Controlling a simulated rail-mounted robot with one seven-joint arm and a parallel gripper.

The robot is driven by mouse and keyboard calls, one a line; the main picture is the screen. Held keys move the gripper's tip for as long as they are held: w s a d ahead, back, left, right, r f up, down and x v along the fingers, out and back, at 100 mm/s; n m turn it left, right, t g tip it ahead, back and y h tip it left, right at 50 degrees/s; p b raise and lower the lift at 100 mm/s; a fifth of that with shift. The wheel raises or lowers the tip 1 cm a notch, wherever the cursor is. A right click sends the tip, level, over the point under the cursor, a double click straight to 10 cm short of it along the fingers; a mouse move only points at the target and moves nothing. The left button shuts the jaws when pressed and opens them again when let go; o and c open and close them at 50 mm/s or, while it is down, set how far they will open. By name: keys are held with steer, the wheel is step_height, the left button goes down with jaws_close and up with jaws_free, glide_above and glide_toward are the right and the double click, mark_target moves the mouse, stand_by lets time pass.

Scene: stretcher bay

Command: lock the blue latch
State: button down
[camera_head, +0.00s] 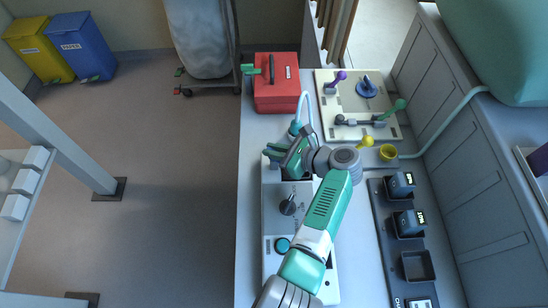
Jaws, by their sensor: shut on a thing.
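The blue part that best fits the blue latch is a round blue piece with an upright handle (366,88) on the pale panel (352,104) at the upper right. From this height I cannot tell whether it is locked. My gripper (277,155) is left of and nearer than that panel, apart from the blue piece, over the far end of a grey unit (273,212). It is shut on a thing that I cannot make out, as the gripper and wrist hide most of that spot.
A purple lever (337,78) and a green lever (393,110) share the panel. A red case (276,90) stands to its left. A pale hose (306,105) rises beside my gripper.

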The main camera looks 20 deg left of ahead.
steer(key=n+g+b, duration=0.1)
steer(key=g+b, duration=0.1)
steer(key=b, duration=0.3)
steer(key=f+n+g+b, duration=0.1)
steer(key=n+g+b, duration=0.1)
steer(key=b, duration=0.3)
steer(key=shift+f+n+b, duration=0.2)
steer(key=shift+n+b, duration=0.1)
steer(key=n+g+b, duration=0.1)
steer(key=b, duration=0.4)
steer(key=shift+r+g+h, duration=0.15)
steer(key=shift+g+h, duration=0.15)
steer(key=n+b, duration=0.1)
steer(key=b, duration=0.2)
steer(key=shift+r+g+b, duration=0.1)
steer(key=shift+g+b, duration=0.3)
steer(key=b, duration=0.2)
steer(key=shift+r+n+g+h+b, duration=0.25)
steer(key=shift+n+g+h+b, duration=0.05)
steer(key=c, duration=1.5)
jaws_free()
steer(key=shift+r, duration=0.1)
steer(key=shift+o, duration=0.2)
